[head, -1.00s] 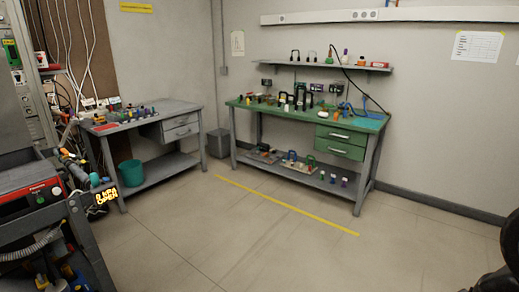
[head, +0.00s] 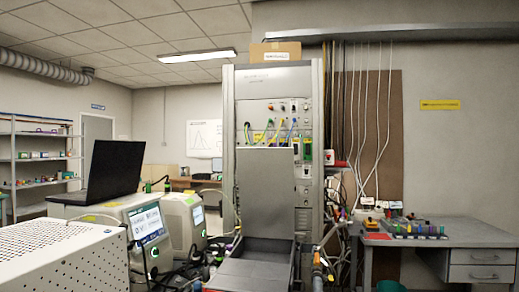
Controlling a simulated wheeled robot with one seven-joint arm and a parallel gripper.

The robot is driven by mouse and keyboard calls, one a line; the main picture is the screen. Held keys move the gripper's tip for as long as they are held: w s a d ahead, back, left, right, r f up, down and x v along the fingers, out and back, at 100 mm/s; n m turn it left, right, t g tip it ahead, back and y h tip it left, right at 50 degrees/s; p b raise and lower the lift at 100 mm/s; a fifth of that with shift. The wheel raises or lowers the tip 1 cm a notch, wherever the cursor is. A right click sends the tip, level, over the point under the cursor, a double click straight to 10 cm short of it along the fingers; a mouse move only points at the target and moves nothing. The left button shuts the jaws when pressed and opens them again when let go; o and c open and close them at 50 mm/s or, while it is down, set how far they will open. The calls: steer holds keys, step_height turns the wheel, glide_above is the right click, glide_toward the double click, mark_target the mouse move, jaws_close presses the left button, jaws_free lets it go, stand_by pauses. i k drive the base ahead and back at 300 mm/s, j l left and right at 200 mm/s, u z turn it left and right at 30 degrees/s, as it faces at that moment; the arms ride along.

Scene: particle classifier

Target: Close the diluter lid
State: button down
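A flat grey panel (head: 265,195) stands upright in front of the tall rack, in the middle of the head view. It rises from the back of a dark grey box or tray (head: 253,272) at the bottom edge. It looks like a raised lid, but no label shows that it is the diluter's. The front of the box is cut off by the frame. My gripper is not in view.
A tall grey rack (head: 283,77) with cables stands behind. White instruments with screens (head: 151,224) and a perforated white case (head: 61,257) crowd the left. A black laptop (head: 102,172) sits there. A grey workbench (head: 431,255) stands at the right.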

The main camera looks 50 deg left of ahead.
mark_target(266, 175)
steer(key=i+j+u, duration=0.1)
steer(key=i+u, duration=0.2)
steer(key=u, duration=0.15)
steer(key=i+u, duration=0.45)
steer(key=i+l+u, duration=0.1)
steer(key=u, duration=0.35)
steer(key=i+j+u, duration=0.1)
steer(key=i+u, duration=0.25)
steer(key=i, duration=0.15)
steer(key=i+l+u, duration=0.1)
steer(key=i+u, duration=0.3)
steer(key=i+z, duration=0.1)
steer(key=i, duration=0.35)
